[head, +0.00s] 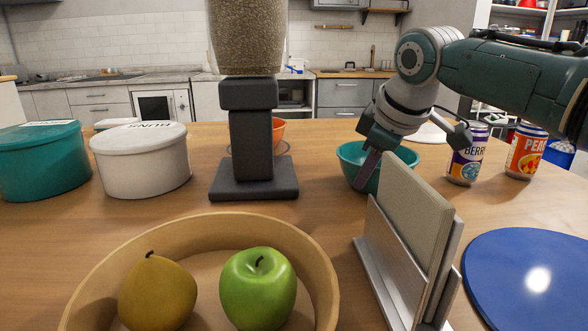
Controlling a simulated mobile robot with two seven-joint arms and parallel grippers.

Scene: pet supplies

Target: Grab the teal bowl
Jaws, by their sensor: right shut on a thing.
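The teal bowl (349,158) stands upright on the wooden table, right of centre, behind a napkin holder. My right gripper (370,167) reaches down to it from the upper right and is shut on its near-left rim. A dark finger shows against the bowl's near wall. The holder hides the bowl's lower right front, and the gripper covers part of its far rim. The bowl seems to rest on the table. My left gripper is not in view.
A napkin holder (365,258) stands close in front of the bowl. A dispenser with a dark base (253,190) is to the left. Two cans, berry (466,160) and peach (525,153), are to the right. A wooden fruit bowl (95,297) and blue plate (530,250) lie nearer.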

